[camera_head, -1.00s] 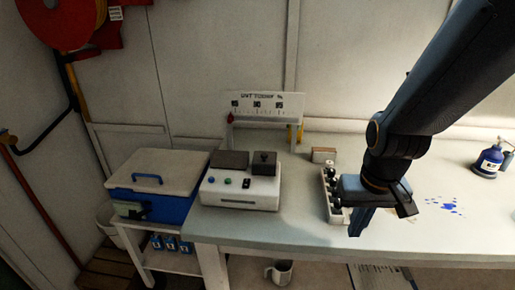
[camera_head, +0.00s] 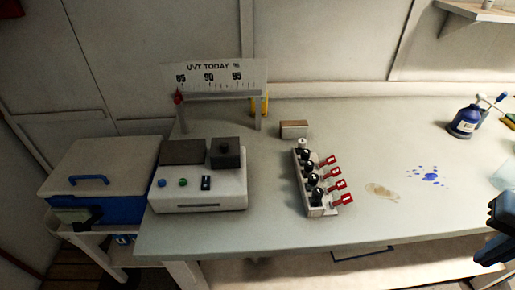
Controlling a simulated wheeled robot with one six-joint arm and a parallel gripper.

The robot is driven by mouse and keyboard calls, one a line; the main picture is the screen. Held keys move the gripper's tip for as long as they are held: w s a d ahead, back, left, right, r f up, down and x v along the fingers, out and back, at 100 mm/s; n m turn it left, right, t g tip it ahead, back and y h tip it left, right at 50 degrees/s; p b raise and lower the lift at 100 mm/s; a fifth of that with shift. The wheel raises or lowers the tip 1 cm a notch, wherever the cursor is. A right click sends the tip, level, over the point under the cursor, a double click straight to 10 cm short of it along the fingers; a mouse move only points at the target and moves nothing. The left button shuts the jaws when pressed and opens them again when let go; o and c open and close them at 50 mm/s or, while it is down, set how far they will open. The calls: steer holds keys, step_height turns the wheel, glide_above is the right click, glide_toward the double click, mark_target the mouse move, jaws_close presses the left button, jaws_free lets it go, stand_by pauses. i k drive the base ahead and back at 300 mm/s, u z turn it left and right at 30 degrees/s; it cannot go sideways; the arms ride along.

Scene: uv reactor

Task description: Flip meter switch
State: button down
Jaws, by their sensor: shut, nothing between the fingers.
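The meter is a white box (camera_head: 228,200) on the left part of the bench. Its sloped front carries a blue button (camera_head: 162,183), a green button (camera_head: 183,182) and a small black rocker switch (camera_head: 206,182). Which way the rocker is tipped is too small to tell. Two dark blocks sit on top of the box. My gripper (camera_head: 489,258) shows only in part at the right edge, dark, shut and empty, far to the right of the meter.
A "UVT TODAY %" scale (camera_head: 215,77) stands behind the meter. A white rack with black knobs and red tags (camera_head: 320,207) stands mid-bench. A blue-and-white cooler (camera_head: 100,175) is at the left. The bench between meter and rack is clear.

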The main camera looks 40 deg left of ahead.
mark_target(205, 182)
steer(key=z, duration=0.1)
steer(key=k, duration=1)
steer(key=u, duration=1.15)
steer(key=i, duration=0.3)
steer(key=z, duration=0.1)
